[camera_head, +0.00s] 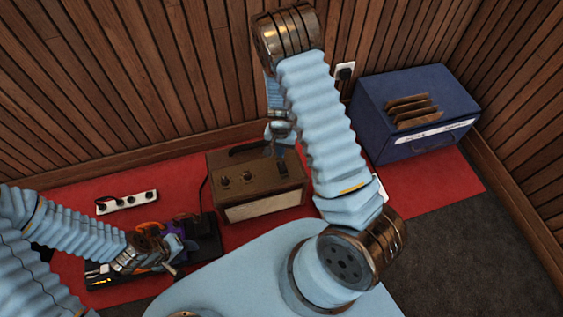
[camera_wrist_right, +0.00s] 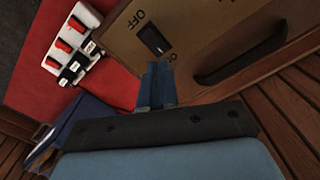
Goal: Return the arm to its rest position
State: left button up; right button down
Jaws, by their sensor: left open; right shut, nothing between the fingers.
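My right arm rises from the lower middle of the head view, bends near the wall and hangs its gripper (camera_head: 280,150) over a brown amplifier (camera_head: 263,207). In the right wrist view the right gripper (camera_wrist_right: 156,82) is shut and empty. Its tips are close to the amplifier's black rocker switch (camera_wrist_right: 154,39), marked OFF at one end; whether they touch cannot be told. My left gripper (camera_head: 172,262) is open at the lower left, over or beside a dark case (camera_head: 203,250) with orange and purple items. Its fingers are partly hidden.
A white strip with black knobs (camera_head: 127,202) lies on the red mat (camera_head: 430,190). A blue crate (camera_head: 375,110) holding brown sleeves stands right of my right arm. A white power strip with red switches (camera_wrist_right: 68,42) is near the amplifier. The wooden wall (camera_head: 90,80) is close behind.

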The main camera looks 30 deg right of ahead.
jog(key=shift+r+p, duration=0.45)
jog(key=shift+r, duration=0.35)
pick_arm(q)
jog(key=shift+r, duration=0.65)
pick_arm(e)
jog(key=s+a+f, duration=0.1)
jog(key=s+a+f+n, duration=0.1)
jog(key=s, duration=0.1)
jog(key=s+a+f+n, duration=0.1)
jog(key=s, duration=0.1)
jog(key=shift+s+a+f+y, duration=0.2)
jog(key=shift+a+y, duration=0.1)
jog(key=shift+a, duration=0.1)
pick_arm(q)
jog(key=shift+s+d, duration=0.15)
jog(key=shift+d, duration=0.3)
pick_arm(e)
jog(key=s+a+r+n+y, duration=0.1)
jog(key=s+a+n+y, duration=0.2)
jog(key=s+a, duration=0.6)
jog(key=a+n, duration=0.2)
jog(key=a, duration=0.2)
jog(key=shift+s+a+t+y, duration=0.3)
jog(key=shift+s+a, duration=0.1)
jog(key=shift+w, duration=0.1)
